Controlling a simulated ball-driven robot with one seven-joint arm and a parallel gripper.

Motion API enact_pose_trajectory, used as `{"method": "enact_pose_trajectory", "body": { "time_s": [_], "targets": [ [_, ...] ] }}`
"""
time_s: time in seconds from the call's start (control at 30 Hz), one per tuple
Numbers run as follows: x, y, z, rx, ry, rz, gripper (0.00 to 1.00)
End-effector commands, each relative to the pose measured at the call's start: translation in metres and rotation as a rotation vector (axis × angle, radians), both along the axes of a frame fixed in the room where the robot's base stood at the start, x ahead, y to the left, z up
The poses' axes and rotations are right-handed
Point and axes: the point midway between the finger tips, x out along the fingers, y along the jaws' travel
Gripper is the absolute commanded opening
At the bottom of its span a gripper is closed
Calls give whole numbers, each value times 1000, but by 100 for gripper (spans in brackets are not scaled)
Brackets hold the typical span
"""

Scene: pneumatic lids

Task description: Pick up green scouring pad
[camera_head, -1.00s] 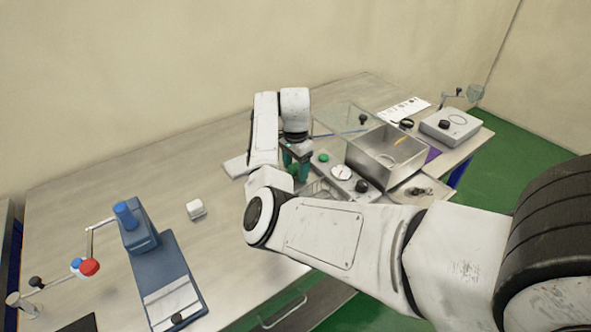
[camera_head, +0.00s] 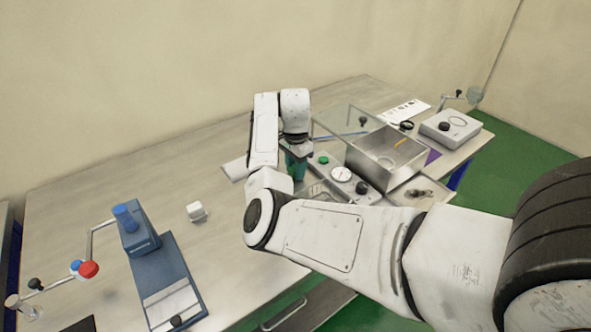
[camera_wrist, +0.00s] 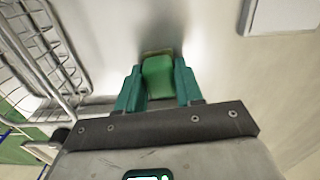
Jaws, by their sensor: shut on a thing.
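The green scouring pad (camera_wrist: 158,78) is between the two teal fingers of my gripper (camera_wrist: 159,84) in the wrist view. The fingers press on its left and right sides, so my gripper is shut on it. A tan edge shows at the pad's far end. In the head view my gripper (camera_head: 297,163) points down over the table, left of the control panel, and my arm hides most of the pad there. I cannot tell how far the pad is from the tabletop.
A wire rack (camera_wrist: 40,50) stands close on the left in the wrist view. In the head view a metal box with a clear raised lid (camera_head: 384,160) and a dial panel (camera_head: 342,174) are to the right. A blue device (camera_head: 140,238) and white block (camera_head: 196,211) are left.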

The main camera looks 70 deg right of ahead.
Motion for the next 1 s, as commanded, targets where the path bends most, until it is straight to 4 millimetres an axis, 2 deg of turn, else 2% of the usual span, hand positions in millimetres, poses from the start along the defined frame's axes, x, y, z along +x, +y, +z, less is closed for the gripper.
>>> {"method": "enact_pose_trajectory", "body": {
  "time_s": [0.17,0.27,0.37,0.53,0.63,1.0],
  "targets": [
    [0,-1,13,-3,-2,0,6],
    [1,-1,28,-5,-3,0,6],
    [-5,9,41,-5,-1,-1,6],
    [-16,30,68,-5,-2,0,6],
    [-22,44,94,-1,-7,1,6],
    [-56,103,119,0,-3,0,6]
  ]
}}
